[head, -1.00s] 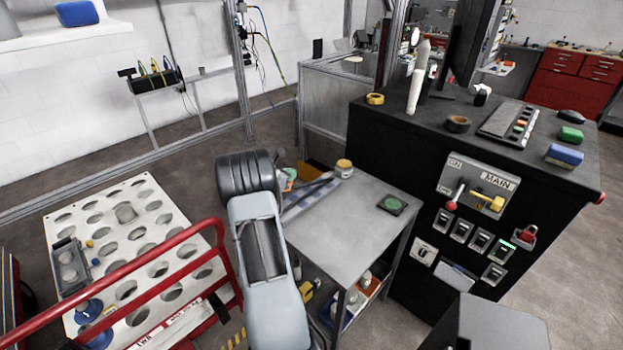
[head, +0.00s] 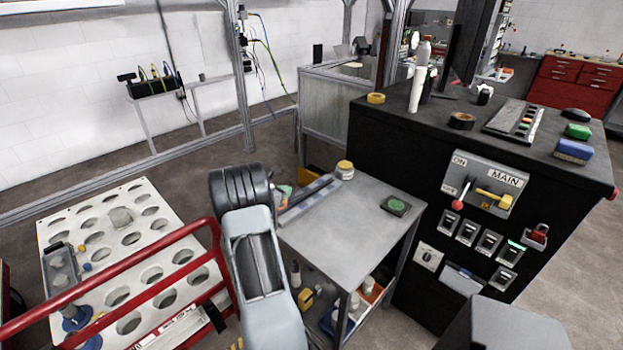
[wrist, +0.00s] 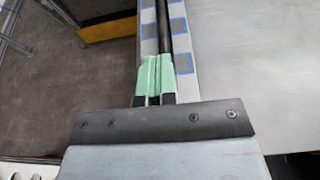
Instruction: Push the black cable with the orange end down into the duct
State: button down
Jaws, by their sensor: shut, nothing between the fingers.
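The duct (wrist: 148,30) is a narrow grey channel with blue square marks, along the left edge of the metal table. In the head view the duct (head: 322,184) shows beyond my arm. The black cable (wrist: 164,20) runs along the channel in the wrist view; I cannot tell how deep it sits. My gripper (wrist: 155,62) has pale green fingertips, shut together with nothing between them, over the duct close to the near part of the cable. They hide the cable there. A small orange patch (head: 285,190) shows beside my arm; I cannot tell whether it is the cable end.
The metal table top (head: 345,225) is mostly clear. A black cabinet (head: 400,150) with switches is at the right. A red rail (head: 130,245) and a perforated white plate (head: 150,215) are at the left.

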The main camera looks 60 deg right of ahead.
jog(key=shift+w+a+f+b, duration=0.1)
jog(key=shift+a+f+b, duration=0.1)
jog(key=shift+f+b, duration=0.35)
jog(key=shift+w+a+f+b, duration=0.1)
jog(key=shift+a+f+b, duration=0.2)
jog(key=shift+f, duration=0.4)
jog(key=shift+a+f+b, duration=0.1)
jog(key=shift+f+b, duration=0.4)
jog(key=shift+f, duration=0.15)
jog(key=shift+r+p, duration=0.3)
jog(key=shift+r, duration=0.05)
jog(key=shift+w+a+r+p, duration=0.25)
jog(key=shift+a+r+p, duration=0.4)
jog(key=shift+r, duration=0.25)
jog(key=p+v, duration=0.1)
jog(key=v, duration=0.6)
